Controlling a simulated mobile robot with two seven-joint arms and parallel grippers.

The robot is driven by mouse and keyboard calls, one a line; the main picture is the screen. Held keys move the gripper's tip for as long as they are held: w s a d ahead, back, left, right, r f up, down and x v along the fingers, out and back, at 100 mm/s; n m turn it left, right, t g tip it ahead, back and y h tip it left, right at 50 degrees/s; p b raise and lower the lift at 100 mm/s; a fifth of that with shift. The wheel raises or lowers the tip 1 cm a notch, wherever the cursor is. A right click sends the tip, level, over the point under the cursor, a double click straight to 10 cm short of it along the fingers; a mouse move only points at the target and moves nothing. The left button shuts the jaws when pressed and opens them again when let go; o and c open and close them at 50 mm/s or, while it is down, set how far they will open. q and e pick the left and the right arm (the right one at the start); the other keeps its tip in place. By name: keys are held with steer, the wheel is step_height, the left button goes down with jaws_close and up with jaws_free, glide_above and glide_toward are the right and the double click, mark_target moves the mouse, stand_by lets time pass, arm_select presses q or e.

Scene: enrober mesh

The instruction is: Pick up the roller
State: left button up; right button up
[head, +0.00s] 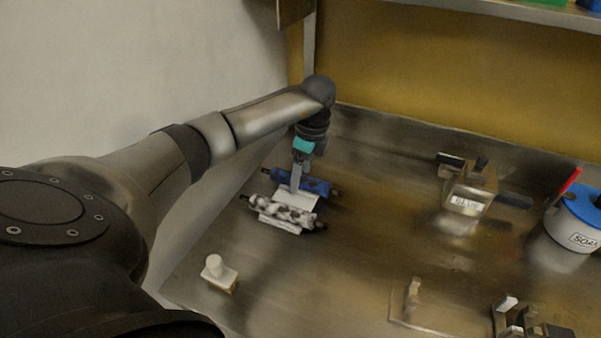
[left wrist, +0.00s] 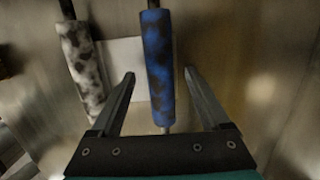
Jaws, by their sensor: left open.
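A blue roller with dark blotches (head: 314,185) lies on a white holder (head: 283,199) on the metal table. A white roller with dark blotches (head: 285,212) lies beside it, on the near side. My left gripper (head: 295,187) is at the blue roller and hides part of it in the head view. In the left wrist view the blue roller (left wrist: 157,65) runs between the two open fingers of my left gripper (left wrist: 160,78), apart from both. The white roller (left wrist: 80,65) lies outside the left finger there. My right gripper is not in view.
A small white knob on a base (head: 218,270) stands near the table's front left. A metal block with a label (head: 470,190) and a blue-lidded white tub (head: 572,225) stand to the right. Metal brackets (head: 520,318) are at the lower right. The middle of the table is clear.

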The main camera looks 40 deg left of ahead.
arm_select(q)
steer(key=shift+f, duration=0.55)
jaws_close()
stand_by(0.4)
